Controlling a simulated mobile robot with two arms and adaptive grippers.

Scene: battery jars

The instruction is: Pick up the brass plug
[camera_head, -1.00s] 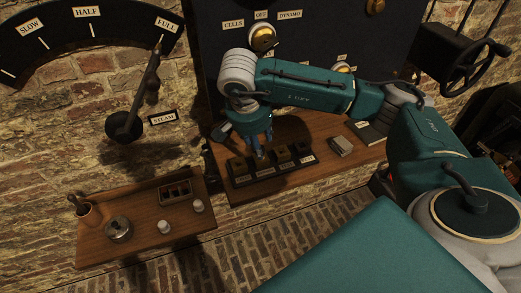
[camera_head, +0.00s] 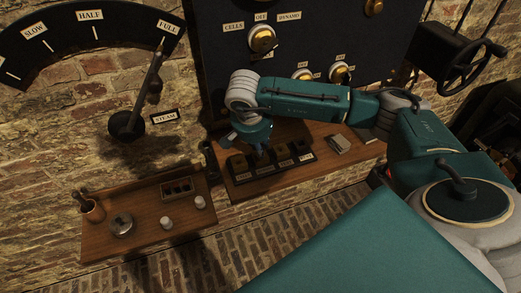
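My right gripper (camera_head: 262,155) points down over the black rack (camera_head: 270,181) on the right shelf. The rack carries several square dark blocks with small labels in front. The gripper's fingers are small, dark and partly hidden by its own wrist, so I cannot tell whether they are open or hold anything. I cannot make out a brass plug for certain; it may be hidden by the gripper or among the blocks. My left gripper is not in view.
A black panel with brass knobs (camera_head: 262,39) stands behind the arm. The left shelf (camera_head: 145,246) holds a grey round tin (camera_head: 122,226), a cup with tools (camera_head: 93,210), a small compartment box (camera_head: 177,190) and two white jars. A notebook (camera_head: 367,134) lies right of the rack.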

